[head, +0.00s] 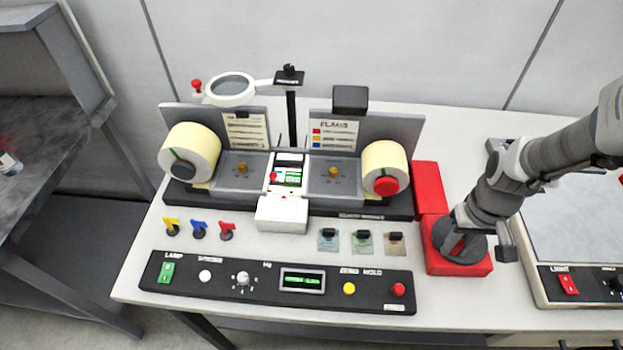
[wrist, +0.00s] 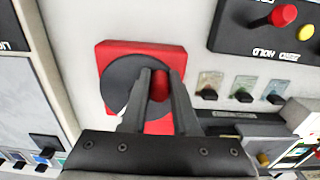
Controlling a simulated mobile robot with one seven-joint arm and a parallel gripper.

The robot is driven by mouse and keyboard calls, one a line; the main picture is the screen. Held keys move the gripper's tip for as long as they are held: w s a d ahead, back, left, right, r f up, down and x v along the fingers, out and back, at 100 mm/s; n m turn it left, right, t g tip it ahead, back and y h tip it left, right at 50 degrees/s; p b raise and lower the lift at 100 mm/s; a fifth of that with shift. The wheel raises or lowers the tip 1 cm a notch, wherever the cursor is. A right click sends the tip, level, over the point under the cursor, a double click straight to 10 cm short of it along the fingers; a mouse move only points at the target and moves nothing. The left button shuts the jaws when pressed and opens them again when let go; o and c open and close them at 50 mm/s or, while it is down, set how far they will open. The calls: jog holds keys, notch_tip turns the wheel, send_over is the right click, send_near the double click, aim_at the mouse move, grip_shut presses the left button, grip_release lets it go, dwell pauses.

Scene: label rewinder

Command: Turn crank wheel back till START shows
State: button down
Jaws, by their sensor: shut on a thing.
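The crank wheel is a dark grey disc (wrist: 122,78) on a red square base (wrist: 110,50), with a red knob (wrist: 159,86) near its rim. In the wrist view, both fingers of my gripper (wrist: 160,76) close around the red knob from either side. In the head view, the red base (head: 462,265) stands at the right of the rewinder, and my arm covers much of the wheel. The label rewinder's small window (head: 289,176) shows a green-and-white label at the centre. Its print is too small to read, so I cannot tell whether START shows.
Two cream label rolls (head: 190,150) (head: 384,166) flank the window. A control panel (head: 220,283) with a lit display runs along the front. A magnifier (head: 232,86) stands behind. A light box (head: 585,235) is close on the right of the wheel.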

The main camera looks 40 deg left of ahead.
jog(key=shift+d, duration=0.65)
jog(key=shift+w+d, duration=0.35)
jog(key=shift+d, duration=0.35)
jog(key=shift+a, duration=0.1)
jog(key=c, duration=0.6)
grip_release()
jog(key=shift+c, duration=0.2)
jog(key=shift+r, duration=0.1)
notch_tip(320, 180, up, 9)
jog(key=p, duration=0.6)
jog(key=shift+p, duration=0.35)
